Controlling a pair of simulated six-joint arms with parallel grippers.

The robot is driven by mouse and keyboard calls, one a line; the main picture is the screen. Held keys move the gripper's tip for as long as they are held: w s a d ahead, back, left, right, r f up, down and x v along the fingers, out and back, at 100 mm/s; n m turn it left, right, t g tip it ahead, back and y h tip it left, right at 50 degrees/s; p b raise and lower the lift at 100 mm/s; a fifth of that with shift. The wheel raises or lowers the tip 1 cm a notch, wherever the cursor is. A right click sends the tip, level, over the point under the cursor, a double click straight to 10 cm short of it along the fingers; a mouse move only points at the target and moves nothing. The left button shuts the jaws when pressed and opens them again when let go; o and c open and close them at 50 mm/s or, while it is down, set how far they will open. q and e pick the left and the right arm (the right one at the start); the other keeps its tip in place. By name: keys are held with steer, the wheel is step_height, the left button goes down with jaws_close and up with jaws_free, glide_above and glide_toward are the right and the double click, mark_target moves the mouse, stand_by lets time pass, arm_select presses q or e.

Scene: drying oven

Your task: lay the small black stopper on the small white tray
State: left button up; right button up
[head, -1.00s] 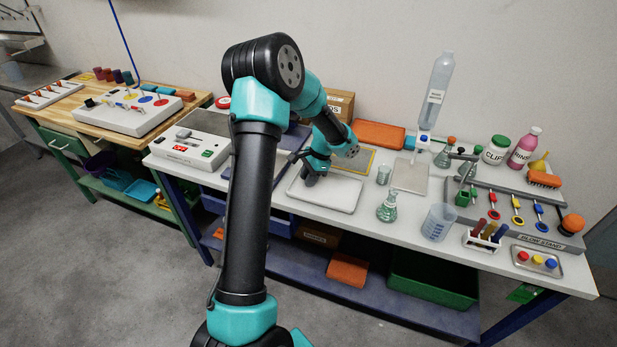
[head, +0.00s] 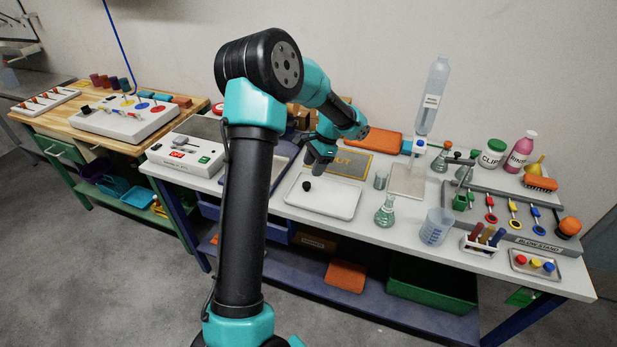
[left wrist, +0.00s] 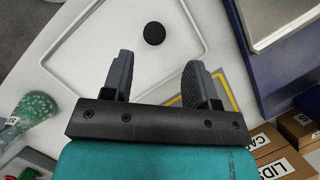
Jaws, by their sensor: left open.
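The small black stopper (head: 306,186) lies on the small white tray (head: 335,210), near the tray's left part. In the left wrist view the stopper (left wrist: 154,33) shows as a dark disc on the pale tray floor (left wrist: 110,35), ahead of the fingertips. My left gripper (head: 322,166) is at the back edge of the tray, apart from the stopper. Its two fingers (left wrist: 158,72) stand wide apart with nothing between them. My right gripper is in neither view.
A conical flask (head: 385,212) and a beaker (head: 436,227) stand right of the tray. A yellow-bordered mat (head: 352,164) lies behind it. A device with a red display (head: 186,152) stands to the left. Cardboard boxes (left wrist: 272,145) show in the wrist view.

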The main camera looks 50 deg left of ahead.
arm_select(q)
steer(key=shift+v, duration=2.35)
